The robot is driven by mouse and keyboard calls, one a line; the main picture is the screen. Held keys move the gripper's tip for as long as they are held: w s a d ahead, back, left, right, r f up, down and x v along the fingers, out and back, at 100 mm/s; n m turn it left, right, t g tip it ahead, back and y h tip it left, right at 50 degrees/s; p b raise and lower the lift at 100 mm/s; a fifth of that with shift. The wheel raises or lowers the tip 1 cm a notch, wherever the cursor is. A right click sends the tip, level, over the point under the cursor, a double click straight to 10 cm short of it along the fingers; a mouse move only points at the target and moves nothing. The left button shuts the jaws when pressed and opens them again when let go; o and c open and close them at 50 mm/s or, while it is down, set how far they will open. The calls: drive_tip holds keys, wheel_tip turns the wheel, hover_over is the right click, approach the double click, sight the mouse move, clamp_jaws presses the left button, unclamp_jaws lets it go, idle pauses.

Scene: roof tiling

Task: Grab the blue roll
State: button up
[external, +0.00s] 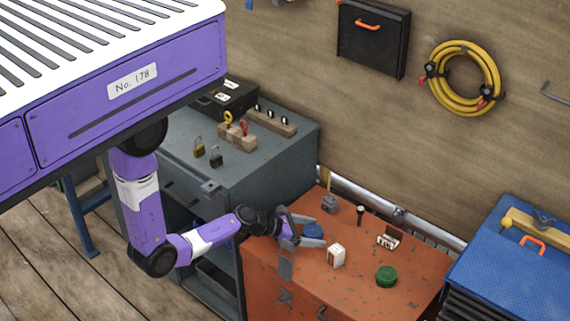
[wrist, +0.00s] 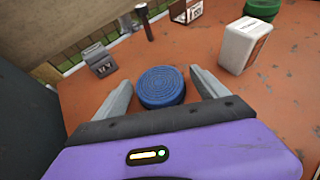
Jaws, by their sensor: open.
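The blue roll (wrist: 161,87) is a short ridged disc lying flat on the orange cabinet top. In the wrist view it sits between the two open fingers of my gripper (wrist: 160,95), with a gap visible on each side. In the external view the blue roll (external: 313,231) shows just beyond my gripper (external: 298,240), partly hidden by a finger. The gripper is low over the left part of the orange top and holds nothing.
On the orange cabinet top (external: 350,280) stand a white box (external: 336,256), a green roll (external: 386,276), a grey block-like item (external: 329,203), a dark upright tool (external: 361,213) and a small open box (external: 389,238). A grey cabinet (external: 290,165) adjoins on the left.

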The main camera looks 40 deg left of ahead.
drive_tip(key=c, duration=1.5)
drive_tip(key=shift+c, duration=0.2)
